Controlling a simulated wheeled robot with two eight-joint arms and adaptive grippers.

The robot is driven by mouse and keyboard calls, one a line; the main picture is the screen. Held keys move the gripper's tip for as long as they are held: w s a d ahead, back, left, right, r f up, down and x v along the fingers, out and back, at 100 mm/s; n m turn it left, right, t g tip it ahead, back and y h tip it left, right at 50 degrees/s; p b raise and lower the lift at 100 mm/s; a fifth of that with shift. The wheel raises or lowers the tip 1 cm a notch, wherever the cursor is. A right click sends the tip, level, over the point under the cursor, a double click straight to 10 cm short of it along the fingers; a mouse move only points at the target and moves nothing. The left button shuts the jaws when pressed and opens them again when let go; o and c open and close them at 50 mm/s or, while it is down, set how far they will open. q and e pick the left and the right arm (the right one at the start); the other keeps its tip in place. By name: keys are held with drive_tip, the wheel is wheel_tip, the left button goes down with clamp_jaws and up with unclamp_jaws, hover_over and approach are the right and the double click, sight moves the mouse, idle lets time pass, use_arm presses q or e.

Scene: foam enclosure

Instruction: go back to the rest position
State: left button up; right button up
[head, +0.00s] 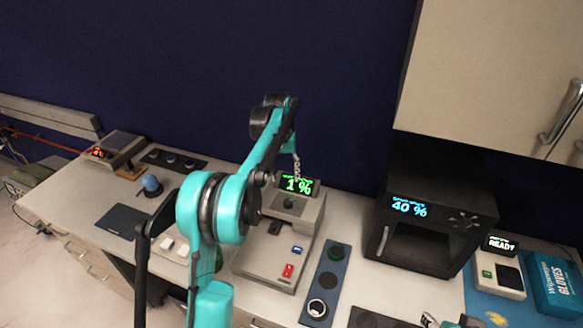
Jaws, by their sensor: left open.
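My left arm, teal and black, rises through the middle of the head view and bends over at the top. My left gripper (296,172) hangs from its far end, small and partly hidden by the arm. It is open, with nothing seen in it, and appears in front of the green "1 %" display (298,185) of a grey device (262,255). I cannot tell how far apart they are.
A black oven-like box (432,215) reading "40 %" stands to the right under a cream cabinet (490,75). A small "READY" device (499,270) and a blue gloves box (553,283) are far right. A blue knob (151,184) and dark pad (122,221) lie left.

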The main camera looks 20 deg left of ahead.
use_arm(q)
drive_tip(key=s+d+f+m+t+y+b, duration=0.1)
drive_tip(key=s+d+t+b, duration=0.1)
drive_tip(key=s+d+b, duration=0.4)
drive_tip(key=s+d+m+t+b, duration=0.1)
drive_tip(key=s+d+b, duration=0.25)
drive_tip(key=s, duration=0.55)
drive_tip(key=s+d+f+m+t+b, duration=0.1)
drive_tip(key=s+d+f+t+b, duration=0.1)
drive_tip(key=s+f, duration=0.5)
drive_tip(key=s+d+f+t+b, duration=0.2)
drive_tip(key=s+d+f+b, duration=0.1)
drive_tip(key=s+f, duration=0.4)
drive_tip(key=shift+s+d+f+m+b, duration=0.2)
drive_tip(key=shift+s+m+b, duration=0.2)
drive_tip(key=shift+s+b, duration=0.4)
